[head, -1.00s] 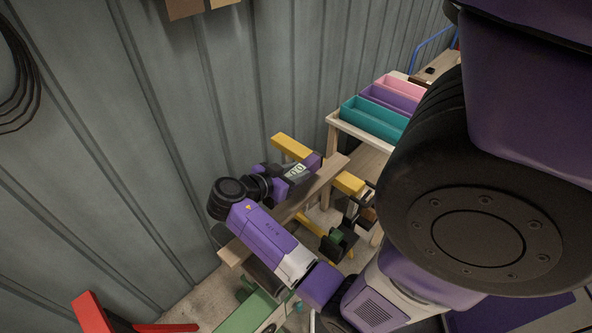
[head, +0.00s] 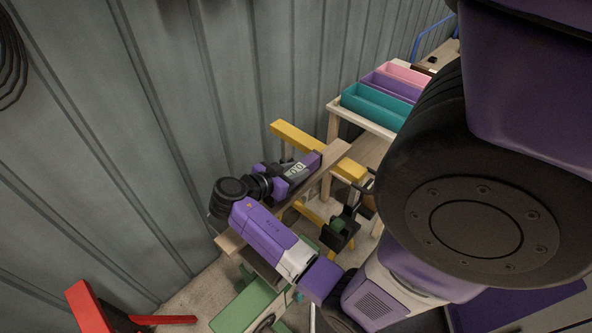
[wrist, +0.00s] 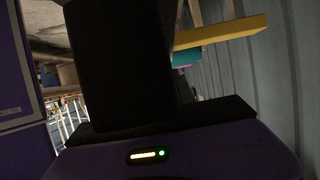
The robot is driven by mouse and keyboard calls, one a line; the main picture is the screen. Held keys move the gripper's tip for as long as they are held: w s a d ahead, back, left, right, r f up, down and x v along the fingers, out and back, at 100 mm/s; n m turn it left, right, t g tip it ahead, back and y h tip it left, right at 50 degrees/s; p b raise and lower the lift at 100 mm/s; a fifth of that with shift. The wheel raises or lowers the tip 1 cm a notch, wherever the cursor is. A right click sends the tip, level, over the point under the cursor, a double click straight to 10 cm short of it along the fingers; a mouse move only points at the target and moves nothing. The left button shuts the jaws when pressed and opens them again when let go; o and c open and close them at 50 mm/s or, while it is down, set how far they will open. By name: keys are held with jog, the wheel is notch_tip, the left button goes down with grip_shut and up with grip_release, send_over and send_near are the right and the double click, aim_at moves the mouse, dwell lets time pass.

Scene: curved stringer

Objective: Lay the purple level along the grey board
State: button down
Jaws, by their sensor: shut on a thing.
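The board (head: 329,157) is a long, brownish-grey plank running diagonally across yellow trestles in the head view. My gripper (head: 290,175) is over its far half and shut on the purple level. The level (head: 313,160) shows as a short purple end past a pale marked section, roughly parallel to the board. Whether it touches the board cannot be told. My arm covers part of the board's near half. In the wrist view a dark finger block of my gripper (wrist: 125,65) fills the centre; I cannot clearly make out the level there.
Yellow trestle beams (head: 297,136) cross under the board. Teal (head: 375,108), purple and pink bins stand on a bench behind to the right. A corrugated metal wall runs close along the left. A red object (head: 88,305) and a green one (head: 245,305) are low in front.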

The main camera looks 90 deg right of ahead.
jog(key=shift+f+b, duration=0.55)
jog(key=shift+f, duration=0.05)
jog(key=c, duration=1)
grip_release()
jog(key=shift+o, duration=0.2)
